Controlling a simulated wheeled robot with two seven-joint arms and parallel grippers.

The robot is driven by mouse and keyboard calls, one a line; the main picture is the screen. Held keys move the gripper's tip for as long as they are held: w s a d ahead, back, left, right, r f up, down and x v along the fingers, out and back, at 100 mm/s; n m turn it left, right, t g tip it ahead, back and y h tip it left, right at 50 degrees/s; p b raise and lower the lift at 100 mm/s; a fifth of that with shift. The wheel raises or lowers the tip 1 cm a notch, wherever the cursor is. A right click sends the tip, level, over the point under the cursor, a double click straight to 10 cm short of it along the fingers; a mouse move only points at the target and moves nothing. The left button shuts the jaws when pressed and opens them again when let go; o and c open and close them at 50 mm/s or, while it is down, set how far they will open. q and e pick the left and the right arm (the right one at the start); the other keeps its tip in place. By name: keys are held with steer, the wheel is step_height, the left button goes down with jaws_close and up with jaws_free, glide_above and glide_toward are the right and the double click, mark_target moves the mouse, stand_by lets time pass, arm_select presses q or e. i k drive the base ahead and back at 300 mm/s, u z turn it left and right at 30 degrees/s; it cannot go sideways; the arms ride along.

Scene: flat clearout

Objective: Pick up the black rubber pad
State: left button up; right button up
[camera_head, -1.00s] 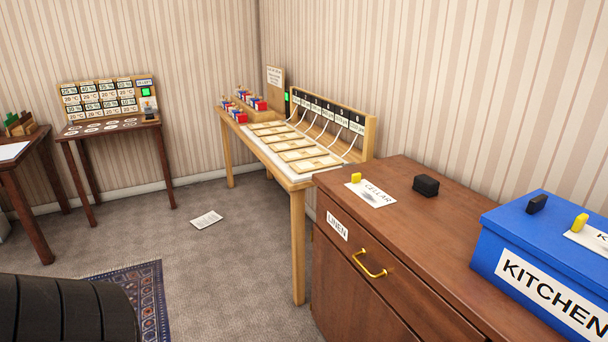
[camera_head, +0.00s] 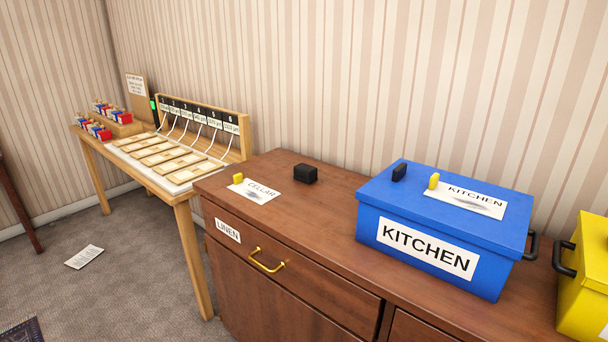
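A small black block (camera_head: 306,173), which may be the rubber pad, lies on top of the brown dresser (camera_head: 330,215), just right of a white CELLAR card. A second, smaller black piece (camera_head: 399,172) stands on the lid of the blue KITCHEN box (camera_head: 376,222), left of a yellow piece (camera_head: 434,181). I cannot tell from their look which of the two black pieces is the rubber pad. Neither of my grippers is in view.
A yellow box (camera_head: 585,290) stands right of the blue box, whose black handle (camera_head: 531,246) faces it. A yellow piece (camera_head: 238,178) sits by the CELLAR card (camera_head: 254,191). A wooden table (camera_head: 183,187) adjoins the dresser's left. Paper (camera_head: 84,257) lies on the floor.

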mark_target(306, 174)
steer(key=u, duration=0.35)
steer(key=k, duration=0.5)
steer(key=u, duration=1.35)
steer(key=i, duration=1.25)
steer(key=z, duration=0.9)
steer(key=i, duration=0.9)
steer(key=z, duration=0.75)
